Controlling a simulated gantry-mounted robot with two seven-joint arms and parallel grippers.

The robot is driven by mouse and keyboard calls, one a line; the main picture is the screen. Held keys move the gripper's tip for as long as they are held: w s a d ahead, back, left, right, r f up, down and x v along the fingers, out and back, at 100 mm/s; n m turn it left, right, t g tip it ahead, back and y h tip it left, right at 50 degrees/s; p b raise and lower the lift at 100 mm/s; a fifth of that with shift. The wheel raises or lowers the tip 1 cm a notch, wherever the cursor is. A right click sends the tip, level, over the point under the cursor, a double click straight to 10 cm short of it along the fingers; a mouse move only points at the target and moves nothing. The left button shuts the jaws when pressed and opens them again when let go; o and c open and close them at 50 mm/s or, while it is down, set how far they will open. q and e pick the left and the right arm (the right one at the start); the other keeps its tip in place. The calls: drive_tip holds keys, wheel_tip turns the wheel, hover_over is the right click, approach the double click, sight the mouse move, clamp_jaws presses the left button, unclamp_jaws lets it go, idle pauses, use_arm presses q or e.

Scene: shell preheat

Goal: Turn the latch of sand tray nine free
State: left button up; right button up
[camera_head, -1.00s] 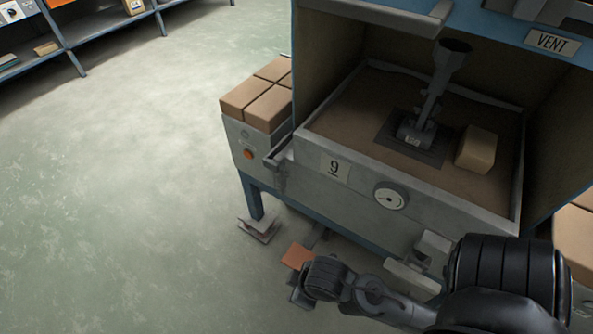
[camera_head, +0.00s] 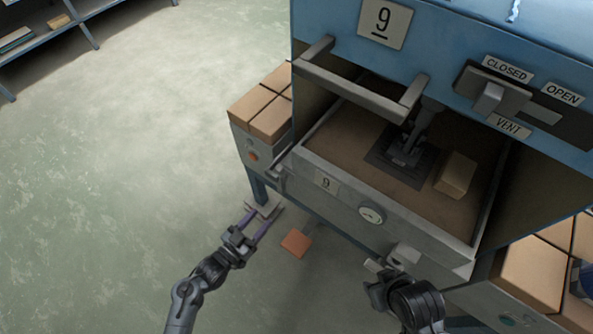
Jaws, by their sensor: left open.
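Sand tray nine (camera_head: 325,205) is a grey metal tray with a "9" label and a dial (camera_head: 371,214), filled with brown sand under the blue oven body. A grey bracket (camera_head: 276,180) sits at its left front corner, and a pale block (camera_head: 405,255) at its lower right front. I cannot tell which fitting is the latch. My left gripper (camera_head: 264,217) is open and empty, with purple fingers, left of and below the tray front, apart from it. My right gripper (camera_head: 374,288) is dark, just below the pale block; its fingertips are unclear.
A grey door handle (camera_head: 350,87) crosses above the tray. Inside stand a dark metal fixture (camera_head: 400,160) and a tan block (camera_head: 456,174). Brick stacks stand left (camera_head: 265,108) and right (camera_head: 530,270). An orange pedal (camera_head: 296,243) is below. Green floor at left is clear.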

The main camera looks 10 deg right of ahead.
use_arm(q)
approach(282, 179)
drive_tip(key=a+f+b+x, duration=0.1)
drive_tip(key=b+x, duration=0.2)
drive_tip(key=x, duration=0.6)
drive_tip(key=shift+w+f+b, duration=0.25)
drive_tip(key=shift+w+b, duration=0.15)
use_arm(e)
drive_tip(key=shift+f, duration=1.55)
use_arm(q)
drive_tip(key=shift+d, duration=0.1)
clamp_jaws()
use_arm(e)
drive_tip(key=shift+d, duration=0.1)
